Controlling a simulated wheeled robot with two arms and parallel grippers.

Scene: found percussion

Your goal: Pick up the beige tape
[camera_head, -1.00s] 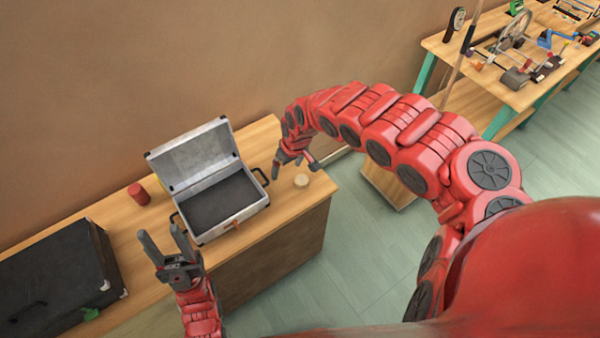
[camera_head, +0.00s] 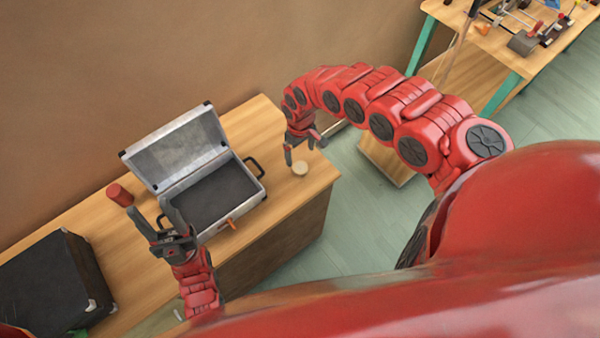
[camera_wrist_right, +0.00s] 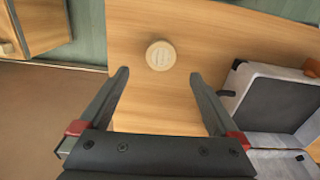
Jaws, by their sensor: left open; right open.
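The beige tape (camera_head: 300,168) is a small round roll lying flat on the wooden bench near its right end. In the right wrist view the tape (camera_wrist_right: 160,55) lies ahead of the fingertips, between their lines and apart from them. My right gripper (camera_head: 298,155) is just beside the tape in the head view, pointing down. In the right wrist view my right gripper (camera_wrist_right: 158,80) is open, with nothing between its fingers. My left gripper (camera_head: 150,222) is open and empty, in front of the left side of the silver case.
An open silver case (camera_head: 250,195) with a dark lining stands left of the tape. A red cylinder (camera_head: 119,194) and a black case (camera_head: 55,285) are further left. The bench (camera_head: 262,125) is bare around the tape. A second workbench (camera_head: 495,45) with tools stands at upper right.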

